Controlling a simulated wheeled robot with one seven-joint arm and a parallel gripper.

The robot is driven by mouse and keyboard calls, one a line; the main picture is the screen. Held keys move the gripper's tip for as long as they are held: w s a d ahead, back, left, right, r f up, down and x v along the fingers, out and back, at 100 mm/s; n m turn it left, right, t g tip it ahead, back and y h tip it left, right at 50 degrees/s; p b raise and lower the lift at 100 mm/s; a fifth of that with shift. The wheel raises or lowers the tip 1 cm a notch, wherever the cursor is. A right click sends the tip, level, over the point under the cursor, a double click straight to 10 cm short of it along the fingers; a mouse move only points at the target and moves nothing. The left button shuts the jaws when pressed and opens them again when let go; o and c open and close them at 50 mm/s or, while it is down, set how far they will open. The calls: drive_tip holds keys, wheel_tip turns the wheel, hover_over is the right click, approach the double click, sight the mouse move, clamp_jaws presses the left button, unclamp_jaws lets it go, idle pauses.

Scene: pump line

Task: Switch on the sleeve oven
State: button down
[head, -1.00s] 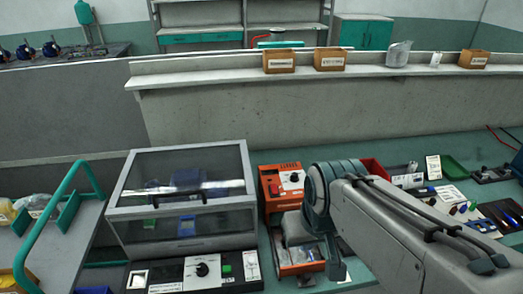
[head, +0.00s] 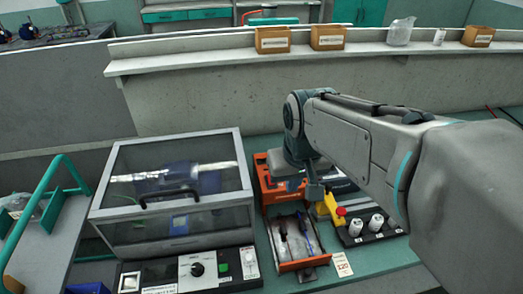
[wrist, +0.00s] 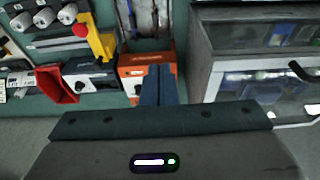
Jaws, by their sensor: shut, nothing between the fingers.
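No readable label marks the sleeve oven, so I cannot tell for sure which unit it is. An orange box (head: 262,186) stands right of the glass-lidded cabinet, partly hidden behind my arm. In the wrist view the orange box (wrist: 133,60) shows a pale front panel, partly covered by my fingers. My gripper (head: 315,190) is over the orange box's right side in the head view. In the wrist view my gripper (wrist: 160,68) has its fingers together and empty, in front of the box; contact cannot be told.
The glass-lidded cabinet (head: 120,232) is shut, with a dial panel (head: 205,268) in front. An orange-edged tray (head: 304,264) holds tools. A yellow bracket with a red button (head: 330,209) stands near white cylinders (head: 366,226). A red bin (wrist: 58,84) shows in the wrist view.

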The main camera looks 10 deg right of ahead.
drive_tip(key=w+b, duration=0.1)
drive_tip(key=w, duration=1.5)
drive_tip(key=shift+w+a+f+g, duration=0.15)
drive_tip(key=shift+w+g, duration=0.05)
drive_tip(key=shift+g, duration=0.1)
drive_tip(key=w+f, duration=0.1)
drive_tip(key=f, duration=0.3)
drive_tip(key=f+p, duration=0.1)
drive_tip(key=f, duration=0.4)
drive_tip(key=w+f, duration=0.1)
drive_tip(key=f, duration=0.3)
drive_tip(key=shift+w+f, duration=0.3)
drive_tip(key=shift+f, duration=0.1)
drive_tip(key=shift+p, duration=0.4)
